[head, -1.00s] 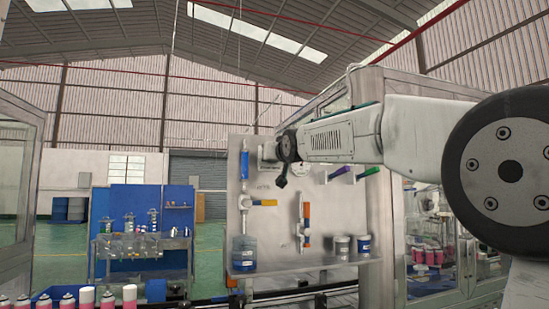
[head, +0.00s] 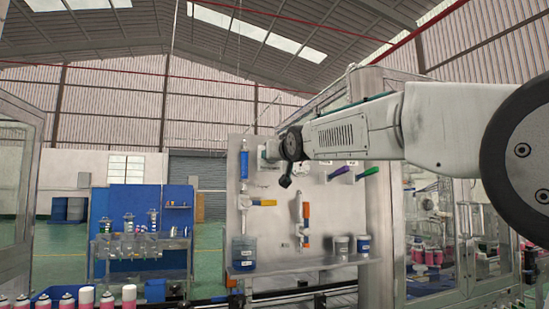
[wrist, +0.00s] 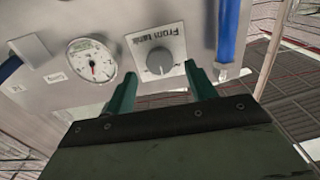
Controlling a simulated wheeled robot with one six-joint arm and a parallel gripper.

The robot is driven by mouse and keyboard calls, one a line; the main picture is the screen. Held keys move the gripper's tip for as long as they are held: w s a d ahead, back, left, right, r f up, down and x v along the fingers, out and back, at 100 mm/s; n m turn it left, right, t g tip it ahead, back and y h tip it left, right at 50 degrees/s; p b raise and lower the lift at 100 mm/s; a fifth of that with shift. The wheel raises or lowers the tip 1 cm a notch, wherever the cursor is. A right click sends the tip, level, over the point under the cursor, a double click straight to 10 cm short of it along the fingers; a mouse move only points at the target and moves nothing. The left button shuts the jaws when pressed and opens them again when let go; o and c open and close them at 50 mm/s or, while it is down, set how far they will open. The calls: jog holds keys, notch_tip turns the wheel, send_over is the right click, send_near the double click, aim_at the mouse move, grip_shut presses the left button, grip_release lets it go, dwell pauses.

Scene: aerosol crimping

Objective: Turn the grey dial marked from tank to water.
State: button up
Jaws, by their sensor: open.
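The round grey dial (wrist: 159,62) sits on a square plate on the panel, with the label "From tank" printed upside down beside it in the wrist view. Its pointer direction is too small to tell. My gripper (wrist: 160,72) is open, its two green fingers on either side of the dial in the picture. I cannot tell whether they touch it. In the head view my gripper (head: 269,151) is at the upper part of the panel and the dial is hidden there.
A white round gauge (wrist: 91,61) is beside the dial. A blue-handled valve (head: 244,164), a yellow handle (head: 266,202) and an orange handle (head: 306,210) are on the panel (head: 283,222). A shelf below holds a blue-liquid container (head: 243,252) and small tubs (head: 363,244).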

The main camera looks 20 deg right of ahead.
jog(key=s, duration=0.4)
jog(key=shift+s, duration=0.35)
dwell(0.3)
